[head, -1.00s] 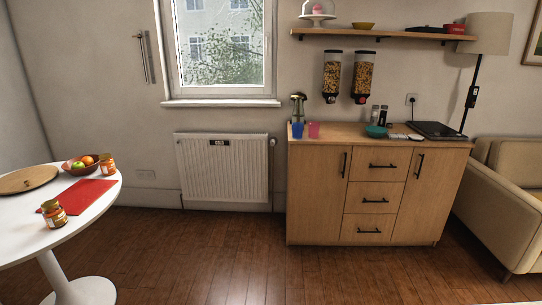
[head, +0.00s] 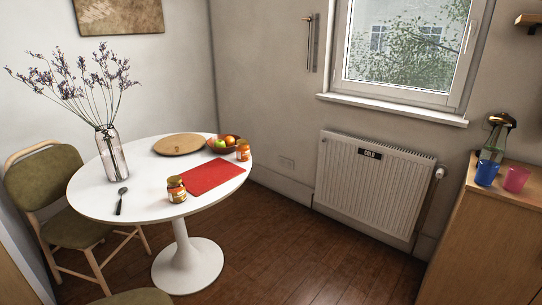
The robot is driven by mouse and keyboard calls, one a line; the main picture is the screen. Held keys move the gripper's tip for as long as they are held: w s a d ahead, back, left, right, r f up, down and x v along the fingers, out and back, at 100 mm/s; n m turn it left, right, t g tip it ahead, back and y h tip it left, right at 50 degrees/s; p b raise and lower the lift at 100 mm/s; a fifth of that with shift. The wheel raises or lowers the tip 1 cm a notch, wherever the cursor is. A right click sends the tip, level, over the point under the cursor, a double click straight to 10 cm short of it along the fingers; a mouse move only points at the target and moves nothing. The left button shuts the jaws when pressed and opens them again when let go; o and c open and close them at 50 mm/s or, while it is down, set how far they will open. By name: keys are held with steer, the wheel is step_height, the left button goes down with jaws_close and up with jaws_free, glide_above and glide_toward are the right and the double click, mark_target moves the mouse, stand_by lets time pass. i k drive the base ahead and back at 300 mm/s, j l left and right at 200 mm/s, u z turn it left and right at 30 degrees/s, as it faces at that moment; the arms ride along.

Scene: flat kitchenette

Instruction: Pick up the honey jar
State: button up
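Two small jars stand upright on the round white table (head: 95,197) in the head view. The nearer jar (head: 177,191) has a gold-brown lid and a pale label, and stands by the near left corner of a red mat. The farther jar (head: 242,154) has an orange-red lid and stands near the table's right edge, beside the fruit bowl. The labels are too small to read, so I cannot tell for certain which is the honey jar. My gripper is not in view.
The table also holds a red mat (head: 214,177), a fruit bowl (head: 213,146), a round board (head: 180,144), a spoon (head: 121,201) and a tall flower vase (head: 112,155). A green chair (head: 45,188) stands at left. The floor (head: 300,255) right of the table is clear.

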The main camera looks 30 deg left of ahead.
mark_target(176, 191)
steer(key=i+j+u, duration=0.1)
steer(key=i+u, duration=0.6)
steer(key=u, duration=0.2)
steer(key=i+l+u, duration=0.15)
steer(key=i+u, duration=0.25)
steer(key=i+l+u, duration=0.25)
steer(key=u, duration=0.2)
steer(key=i+l+u, duration=0.2)
steer(key=i+u, duration=0.3)
steer(key=i+l+u, duration=0.25)
steer(key=u, duration=0.25)
steer(key=i+l+u, duration=0.25)
steer(key=l+u, duration=0.25)
